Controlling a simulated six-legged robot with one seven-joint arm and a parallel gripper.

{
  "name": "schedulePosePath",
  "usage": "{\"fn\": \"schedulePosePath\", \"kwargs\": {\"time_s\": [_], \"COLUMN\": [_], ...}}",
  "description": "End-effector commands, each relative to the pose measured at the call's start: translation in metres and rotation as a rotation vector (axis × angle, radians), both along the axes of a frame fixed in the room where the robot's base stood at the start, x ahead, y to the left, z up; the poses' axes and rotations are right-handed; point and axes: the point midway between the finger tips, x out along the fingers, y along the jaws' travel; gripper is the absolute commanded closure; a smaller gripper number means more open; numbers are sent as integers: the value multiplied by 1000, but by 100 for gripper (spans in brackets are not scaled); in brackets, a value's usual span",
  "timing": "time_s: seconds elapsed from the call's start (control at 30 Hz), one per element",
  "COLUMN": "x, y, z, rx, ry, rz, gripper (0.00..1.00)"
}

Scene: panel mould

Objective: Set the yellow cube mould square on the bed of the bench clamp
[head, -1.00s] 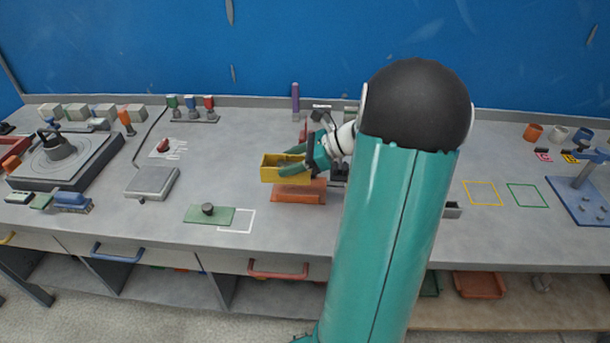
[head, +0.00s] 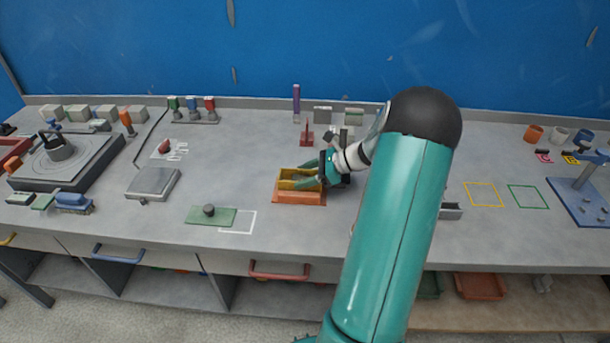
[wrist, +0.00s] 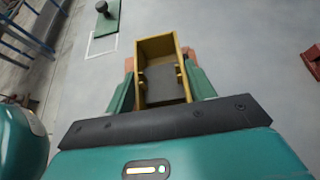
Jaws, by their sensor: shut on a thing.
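The yellow cube mould (head: 287,172) is an open-topped yellow box low over the orange bench clamp (head: 300,198). My gripper (head: 303,180) is shut on the mould from the right, with its green fingers along the mould's sides. In the wrist view the mould (wrist: 154,47) lies between the fingers of my gripper (wrist: 160,85), its walls roughly in line with them. Orange parts of the clamp (wrist: 129,64) show on both sides of it. The mould's underside is hidden, so I cannot tell whether it touches the bed.
A green plate with a dark knob (head: 210,214) lies left of the clamp, partly over a white outline. A grey scale (head: 153,183) is farther left. A red piece (head: 307,136) and a purple bottle (head: 296,101) stand behind.

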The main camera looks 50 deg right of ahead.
Motion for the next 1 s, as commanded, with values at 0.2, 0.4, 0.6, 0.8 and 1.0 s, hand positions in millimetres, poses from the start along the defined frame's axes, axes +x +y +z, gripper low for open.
{"fn": "schedulePosePath", "kwargs": {"time_s": [0.2,0.4,0.6,0.8,1.0], "x": [0,0,0,-13,-42], "y": [0,0,0,-11,-35], "z": [-3,-2,-1,10,30], "rx": [1,1,0,-3,-3], "ry": [1,1,0,0,0], "rz": [0,0,-1,-3,-4], "gripper": [42,24,24,24,24]}}
